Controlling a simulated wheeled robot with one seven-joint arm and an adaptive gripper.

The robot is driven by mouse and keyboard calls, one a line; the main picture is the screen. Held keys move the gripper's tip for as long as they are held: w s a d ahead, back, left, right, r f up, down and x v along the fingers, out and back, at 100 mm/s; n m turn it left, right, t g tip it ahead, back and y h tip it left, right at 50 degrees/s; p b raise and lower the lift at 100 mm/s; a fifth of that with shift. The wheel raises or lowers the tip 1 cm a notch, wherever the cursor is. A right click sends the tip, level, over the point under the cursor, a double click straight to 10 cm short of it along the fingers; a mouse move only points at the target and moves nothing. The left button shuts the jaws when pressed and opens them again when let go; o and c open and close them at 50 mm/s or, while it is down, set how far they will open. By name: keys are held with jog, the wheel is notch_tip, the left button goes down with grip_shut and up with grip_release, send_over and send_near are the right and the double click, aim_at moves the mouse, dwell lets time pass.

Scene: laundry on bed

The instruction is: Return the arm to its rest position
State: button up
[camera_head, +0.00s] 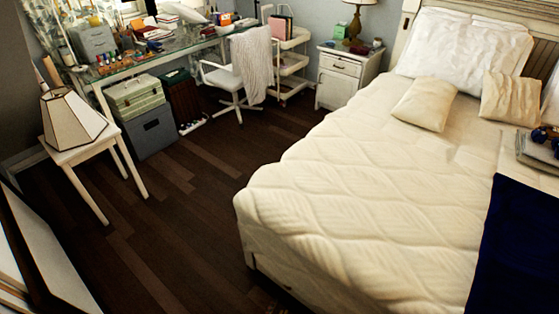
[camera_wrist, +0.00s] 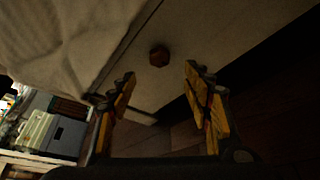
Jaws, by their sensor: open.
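My gripper (camera_wrist: 160,85) shows only in the wrist view. Its two yellow-padded fingers are spread apart with nothing between them. Beyond the fingertips is a pale flat panel with a round brown knob (camera_wrist: 159,56). The knob is apart from the fingers. Pale cloth (camera_wrist: 60,45) hangs at the upper left of that view. My arm and gripper do not show in the head view.
The bed (camera_head: 340,205) with a cream quilt fills the right. A dark blue cloth (camera_head: 515,250) and folded items (camera_head: 540,150) lie at its right edge. A side table (camera_head: 75,150) with a lamp, a desk (camera_head: 150,58) and a chair (camera_head: 225,75) stand left. Dark floor (camera_head: 170,200) between is clear.

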jog(key=s+d+f+n+g+h, duration=0.1)
jog(key=s+d+g+h, duration=0.2)
jog(key=s+d, duration=0.45)
jog(key=d+r+m+g+h, duration=0.1)
jog(key=d+r+g+h, duration=0.15)
jog(key=r, duration=0.25)
notch_tip(320, 180, up, 46)
jog(key=s+a+m+g+y+p, duration=0.1)
jog(key=m+g+y+p, duration=0.15)
jog(key=m+g, duration=0.35)
jog(key=s+a+f+m+g+y+p, duration=0.1)
jog(key=a+m+g+y, duration=0.15)
jog(key=m+g, duration=0.35)
jog(key=s+d+r+m+t+y+p, duration=0.1)
jog(key=s+d+r+m+t+y, duration=0.1)
jog(key=r, duration=1)
jog(key=s+d+r+m+t+y+p, duration=0.1)
jog(key=s+d+r+m+t+y, duration=0.1)
jog(key=d+r+m+t, duration=0.2)
jog(key=s+d+r+m+t+y+p, duration=0.1)
jog(key=d+r, duration=0.6)
jog(key=r, duration=1.2)
jog(key=s+m+t+y, duration=0.1)
jog(key=s+m+t, duration=0.1)
jog(key=shift+d+r+m+p, duration=0.2)
jog(key=shift+r+m+p, duration=0.15)
jog(key=shift+m, duration=0.05)
